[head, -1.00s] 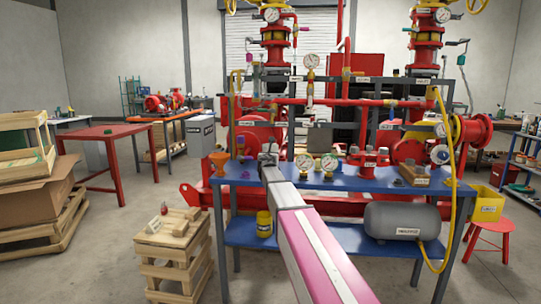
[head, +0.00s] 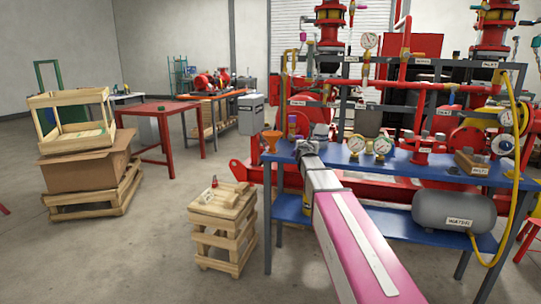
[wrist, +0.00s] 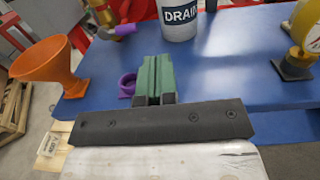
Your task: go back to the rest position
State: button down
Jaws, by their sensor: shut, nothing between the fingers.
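My gripper (head: 318,133) is at the far end of my outstretched arm, over the left part of the blue bench (head: 350,183) in the head view. In the wrist view its two fingers (wrist: 154,76) look green and lie side by side, shut, with nothing held. An orange funnel (wrist: 50,65) stands on the bench to their left, and a purple ring (wrist: 127,86) lies close beside them in the picture. A container marked DRAIN (wrist: 180,22) is beyond them. In the head view the fingertips are small and hard to make out.
The red pump skid with pipes and gauges (head: 368,41) rises behind the bench. A wooden crate stack (head: 222,228) stands left of the bench. Open floor (head: 130,260) lies further left.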

jog(key=s+d+f+m+g, duration=0.3)
jog(key=s+f+m+g, duration=0.2)
jog(key=s+f+m, duration=0.6)
jog(key=s+d+f+m+g, duration=0.3)
jog(key=s+f+m+g, duration=0.35)
jog(key=f, duration=0.65)
jog(key=s+a+f+m+g+y, duration=0.2)
jog(key=s+f+m, duration=0.4)
jog(key=s, duration=0.5)
jog(key=s+a+f+m+g+y, duration=0.3)
jog(key=s+a+f+m+g, duration=0.1)
jog(key=s+f+m, duration=0.3)
jog(key=s+m, duration=0.2)
jog(key=s, duration=0.2)
jog(key=shift+a, duration=0.35)
jog(key=shift+a, duration=0.1)
